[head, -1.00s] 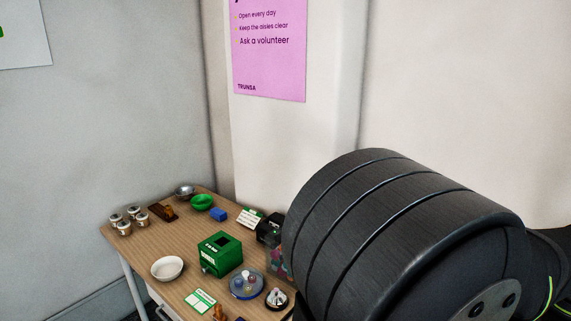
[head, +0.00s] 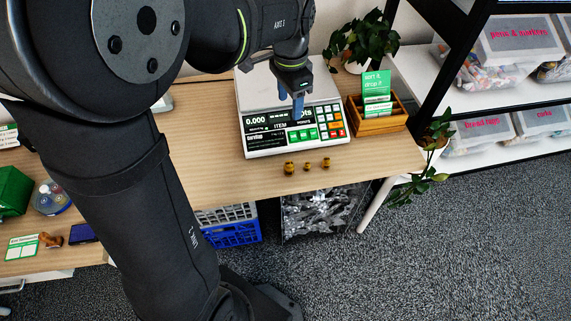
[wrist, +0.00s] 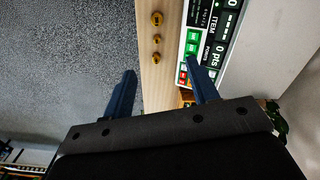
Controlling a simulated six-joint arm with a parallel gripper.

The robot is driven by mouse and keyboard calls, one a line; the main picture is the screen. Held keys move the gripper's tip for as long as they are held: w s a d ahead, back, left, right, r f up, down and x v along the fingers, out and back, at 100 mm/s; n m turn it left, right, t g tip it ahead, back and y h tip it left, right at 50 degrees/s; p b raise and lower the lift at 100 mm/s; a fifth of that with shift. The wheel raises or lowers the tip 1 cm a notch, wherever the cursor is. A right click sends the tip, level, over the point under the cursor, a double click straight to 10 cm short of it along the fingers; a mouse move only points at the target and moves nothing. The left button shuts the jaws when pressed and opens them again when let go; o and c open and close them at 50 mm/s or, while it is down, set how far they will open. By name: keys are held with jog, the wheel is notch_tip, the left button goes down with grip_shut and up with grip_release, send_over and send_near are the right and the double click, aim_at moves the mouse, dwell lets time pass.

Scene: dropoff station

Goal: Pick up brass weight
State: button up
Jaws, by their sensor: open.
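Three brass weights stand in a row on the table's front edge, in front of the scale. In the head view the left weight (head: 289,168) looks largest, with a middle weight (head: 307,166) and a right weight (head: 326,163) beside it. In the wrist view they line up along the wooden strip: one at the top (wrist: 157,19), one in the middle (wrist: 156,40) and one lower (wrist: 155,58). My gripper (head: 297,110) is over the scale's front panel, behind the weights. In the wrist view its blue fingers (wrist: 165,82) are apart, with nothing between them.
The white scale (head: 250,100) with a display and coloured buttons stands just behind the weights. A wooden box (head: 378,126) with a green card is right of it. A potted plant (head: 362,45) stands behind. Bare tabletop (head: 200,130) lies left of the scale.

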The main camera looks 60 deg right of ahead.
notch_tip(320, 180, down, 10)
jog(key=n, duration=0.5)
send_near(289, 163)
jog(key=f, duration=0.5)
jog(key=shift+w+f, duration=0.2)
jog(key=shift+f, duration=0.05)
jog(key=shift+s+a+f, duration=0.1)
jog(key=shift+f, duration=1.45)
jog(key=shift+s+f, duration=0.1)
jog(key=shift+f, duration=1.4)
jog(key=shift+c, duration=0.2)
jog(key=c, duration=1.1)
grip_shut()
jog(key=shift+r, duration=0.15)
